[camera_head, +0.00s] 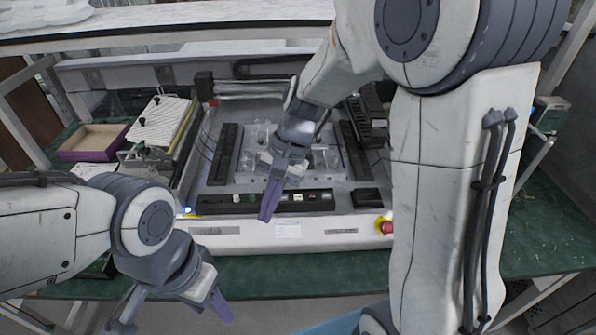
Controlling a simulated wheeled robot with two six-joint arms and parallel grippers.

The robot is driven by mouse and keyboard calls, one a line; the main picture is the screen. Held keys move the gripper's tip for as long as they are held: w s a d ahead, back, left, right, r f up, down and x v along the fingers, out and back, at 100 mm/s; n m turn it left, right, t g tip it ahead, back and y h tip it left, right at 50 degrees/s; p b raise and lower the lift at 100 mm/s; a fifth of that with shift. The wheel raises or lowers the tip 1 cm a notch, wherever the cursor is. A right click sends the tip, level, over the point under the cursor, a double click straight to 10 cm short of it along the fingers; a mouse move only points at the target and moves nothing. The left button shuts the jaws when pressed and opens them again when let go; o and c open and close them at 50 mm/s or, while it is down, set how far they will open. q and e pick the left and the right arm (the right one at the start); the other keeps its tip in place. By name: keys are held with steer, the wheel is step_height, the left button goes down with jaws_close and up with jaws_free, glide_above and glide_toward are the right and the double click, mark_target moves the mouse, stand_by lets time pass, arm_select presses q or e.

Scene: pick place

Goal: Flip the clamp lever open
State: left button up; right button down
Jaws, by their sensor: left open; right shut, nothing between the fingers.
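The test machine (350,232) stands on the bench, with a fixture plate (246,177) in its middle bearing several clear and metal blocks. A clamp lever cannot be made out clearly among them; part of the fixture is hidden behind my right arm. My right gripper (268,208) reaches in from the upper right, with shut, empty purple fingers pointing down in front of the fixture, over the front button strip (232,203). Whether it touches the machine cannot be told. My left gripper (172,318) is open and empty at the lower left, in front of the bench edge.
A purple-sided tray (92,155) and a white perforated panel (158,122) stand left of the fixture. A red emergency button (387,226) sits at the machine's front right. A white shelf beam (180,34) crosses above. Green bench top (290,268) shows along the front.

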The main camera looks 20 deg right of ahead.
steer(key=w+d+f+m+t+y, duration=0.1)
steer(key=w+d+m, duration=0.3)
steer(key=d, duration=0.4)
steer(key=w+d+f+m+t+y, duration=0.2)
steer(key=w+d+f+m+t, duration=0.1)
steer(key=d+m, duration=0.4)
steer(key=w+d+f+m+t+y+b, duration=0.1)
steer(key=w+d+f+m, duration=0.3)
steer(key=d, duration=0.6)
steer(key=w+m+t, duration=0.1)
steer(key=w, duration=0.1)
steer(key=shift+w+d+f+m+t, duration=0.15)
steer(key=shift+w+m+t, duration=0.15)
steer(key=shift+w, duration=0.05)
steer(key=p+x, duration=0.1)
steer(key=x, duration=0.4)
steer(key=p+x, duration=0.1)
steer(key=x, duration=0.3)
steer(key=shift+a+p, duration=0.3)
steer(key=shift+a, duration=0.2)
steer(key=a, duration=0.1)
steer(key=w+a+p, duration=0.1)
steer(key=a, duration=0.1)
steer(key=shift+w+p, duration=0.3)
steer(key=shift+w+a, duration=0.2)
steer(key=shift+a, duration=0.05)
steer(key=shift+d, duration=0.1)
